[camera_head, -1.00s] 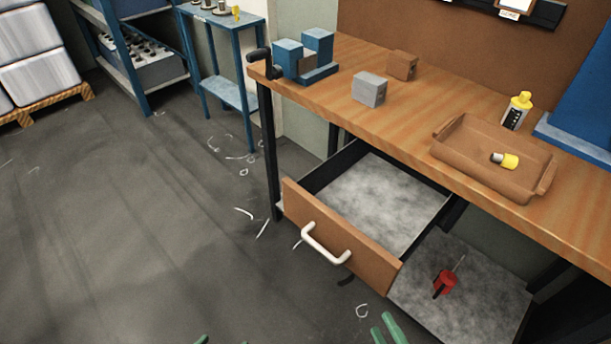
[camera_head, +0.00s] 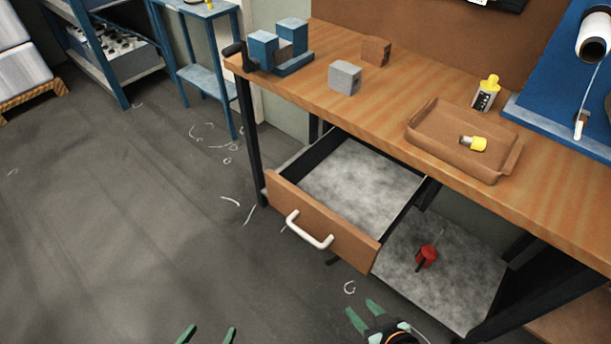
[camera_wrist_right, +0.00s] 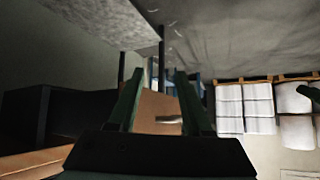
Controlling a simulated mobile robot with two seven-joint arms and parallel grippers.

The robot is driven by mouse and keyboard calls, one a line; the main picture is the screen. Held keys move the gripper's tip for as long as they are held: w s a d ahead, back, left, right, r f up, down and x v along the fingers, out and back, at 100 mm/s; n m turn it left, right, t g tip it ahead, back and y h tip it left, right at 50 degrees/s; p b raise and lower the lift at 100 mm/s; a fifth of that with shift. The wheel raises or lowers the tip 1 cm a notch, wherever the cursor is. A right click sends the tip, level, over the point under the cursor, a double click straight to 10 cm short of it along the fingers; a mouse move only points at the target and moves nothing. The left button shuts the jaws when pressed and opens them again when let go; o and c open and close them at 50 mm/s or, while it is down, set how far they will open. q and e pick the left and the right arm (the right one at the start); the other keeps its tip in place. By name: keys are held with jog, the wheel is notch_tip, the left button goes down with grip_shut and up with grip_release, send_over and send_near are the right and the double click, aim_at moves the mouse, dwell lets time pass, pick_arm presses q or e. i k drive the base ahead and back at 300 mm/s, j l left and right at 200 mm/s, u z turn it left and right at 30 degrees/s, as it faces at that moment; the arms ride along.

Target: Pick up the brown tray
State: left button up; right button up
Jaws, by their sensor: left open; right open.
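The brown tray (camera_head: 445,153) sits on the wooden workbench at the right of the head view. A small yellow-and-metal piece (camera_head: 473,143) lies inside it. My left gripper (camera_head: 207,335) shows only its green fingertips at the bottom edge, apart and empty, over the floor. My right gripper (camera_head: 362,318) is low in front of the bench, below and left of the tray, with its green fingers apart. In the right wrist view its fingers (camera_wrist_right: 161,85) are spread, with the drawer front behind them and nothing held. The tray cannot be made out in that view.
An open drawer (camera_head: 322,222) with a white handle juts out below the bench (camera_head: 385,110). A red object (camera_head: 427,256) lies on the lower shelf. A yellow-capped bottle (camera_head: 486,93), a grey block (camera_head: 345,77), a brown block (camera_head: 376,51) and a blue vise (camera_head: 280,47) stand on the benchtop.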

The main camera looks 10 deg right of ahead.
aim_at(437, 127)
jog(key=z, duration=1.3)
